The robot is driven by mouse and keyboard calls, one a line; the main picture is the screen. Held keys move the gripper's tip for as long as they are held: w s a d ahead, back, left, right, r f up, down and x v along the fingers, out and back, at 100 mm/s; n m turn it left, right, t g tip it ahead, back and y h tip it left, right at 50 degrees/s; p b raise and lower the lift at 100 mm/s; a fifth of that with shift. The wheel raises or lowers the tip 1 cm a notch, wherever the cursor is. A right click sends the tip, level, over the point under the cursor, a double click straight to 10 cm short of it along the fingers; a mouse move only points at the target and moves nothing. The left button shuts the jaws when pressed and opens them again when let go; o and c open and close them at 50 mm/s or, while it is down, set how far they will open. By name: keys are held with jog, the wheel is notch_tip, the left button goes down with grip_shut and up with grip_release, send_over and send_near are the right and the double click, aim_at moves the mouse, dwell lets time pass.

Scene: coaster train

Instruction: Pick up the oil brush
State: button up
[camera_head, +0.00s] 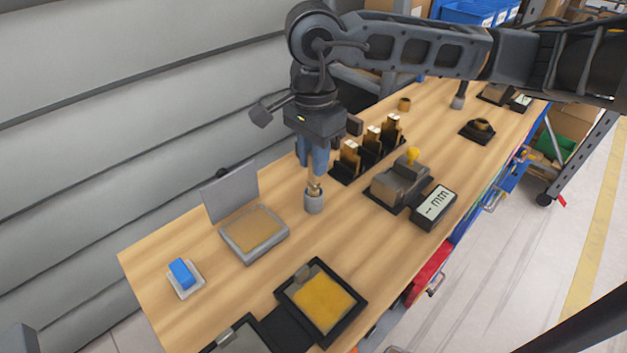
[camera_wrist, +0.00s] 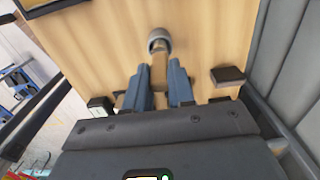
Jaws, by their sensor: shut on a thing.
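The oil brush (camera_head: 314,185) shows as a short tan wooden piece below my gripper (camera_head: 313,172). Its lower end meets a small grey cup (camera_head: 313,204) on the bench; I cannot tell whether it is inside the cup or just above it. In the wrist view the brush (camera_wrist: 159,72) lies between the two blue fingers of my gripper (camera_wrist: 160,84), in line with the grey cup (camera_wrist: 159,38). My gripper points down and is shut on the brush. The fingers hide the upper part of the brush.
Left of the gripper stands a grey box with a raised lid (camera_head: 255,232); a blue block (camera_head: 181,273) lies farther left. Black holders with upright pieces (camera_head: 372,150), a grey fixture (camera_head: 398,183) and a display (camera_head: 434,205) stand close right. A yellow-filled tray (camera_head: 322,302) is in front.

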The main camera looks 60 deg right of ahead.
grip_shut()
jog(key=shift+r, duration=0.5)
jog(key=r, duration=0.1)
jog(key=r+b, duration=0.1)
jog(key=r, duration=0.1)
jog(key=shift+d+r+b, duration=0.1)
jog(key=shift+d+b, duration=0.15)
jog(key=shift+b, duration=0.05)
jog(key=s+d+r+b, duration=0.2)
jog(key=d+r, duration=0.4)
jog(key=d, duration=0.4)
jog(key=shift+s+d+r+b, duration=0.35)
jog(key=shift+s+r, duration=0.05)
jog(key=shift+s, duration=0.35)
jog(key=shift+a, duration=0.1)
dwell(0.6)
